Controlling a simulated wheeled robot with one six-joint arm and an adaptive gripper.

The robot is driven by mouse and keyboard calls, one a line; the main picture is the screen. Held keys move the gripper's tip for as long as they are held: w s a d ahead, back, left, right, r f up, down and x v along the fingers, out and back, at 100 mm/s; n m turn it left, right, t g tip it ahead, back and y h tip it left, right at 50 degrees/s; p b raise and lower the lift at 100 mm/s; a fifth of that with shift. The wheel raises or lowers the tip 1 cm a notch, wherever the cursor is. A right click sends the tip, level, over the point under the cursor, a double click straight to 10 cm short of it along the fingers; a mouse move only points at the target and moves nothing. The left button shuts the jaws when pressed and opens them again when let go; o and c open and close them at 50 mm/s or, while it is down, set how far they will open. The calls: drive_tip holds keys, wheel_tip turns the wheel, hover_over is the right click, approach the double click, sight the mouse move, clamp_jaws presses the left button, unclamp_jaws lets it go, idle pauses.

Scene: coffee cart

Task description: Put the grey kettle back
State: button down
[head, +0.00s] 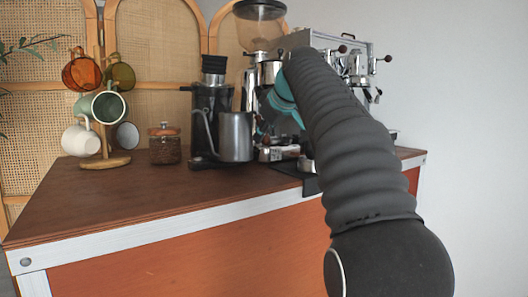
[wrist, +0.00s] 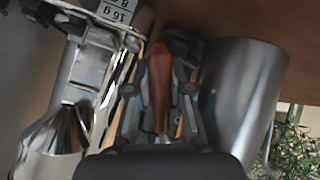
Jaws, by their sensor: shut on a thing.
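The grey kettle (head: 236,137) is a metallic cylinder with a thin curved spout on its left, in the middle of the head view. It looks upright, low over the cart's top; I cannot tell whether its base touches. In the wrist view its smooth body (wrist: 240,95) fills the right side. My gripper (wrist: 160,88) is shut on a reddish-brown handle, which appears to be the kettle's, on the side away from the spout. In the head view my teal gripper (head: 276,103) is just right of the kettle, its fingertips largely hidden.
A black grinder (head: 211,108) stands close behind and left of the kettle. An espresso machine (head: 355,66) stands at the right. A lidded jar (head: 164,146) and a mug tree (head: 105,161) are on the left. The front left of the brown cart top (head: 100,205) is clear.

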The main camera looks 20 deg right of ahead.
sight(264, 143)
drive_tip(key=shift+f+b, duration=0.95)
drive_tip(key=shift+f, duration=1.05)
drive_tip(key=shift+f, duration=0.1)
drive_tip(key=c, duration=1.1)
unclamp_jaws()
drive_tip(key=shift+f, duration=0.1)
drive_tip(key=shift+o, duration=0.2)
drive_tip(key=shift+s+r, duration=0.1)
drive_tip(key=shift+r, duration=0.25)
drive_tip(key=p+v, duration=0.1)
drive_tip(key=v, duration=1)
drive_tip(key=shift+s+r+p, duration=0.2)
drive_tip(key=shift+p, duration=0.2)
drive_tip(key=shift+f, duration=0.1)
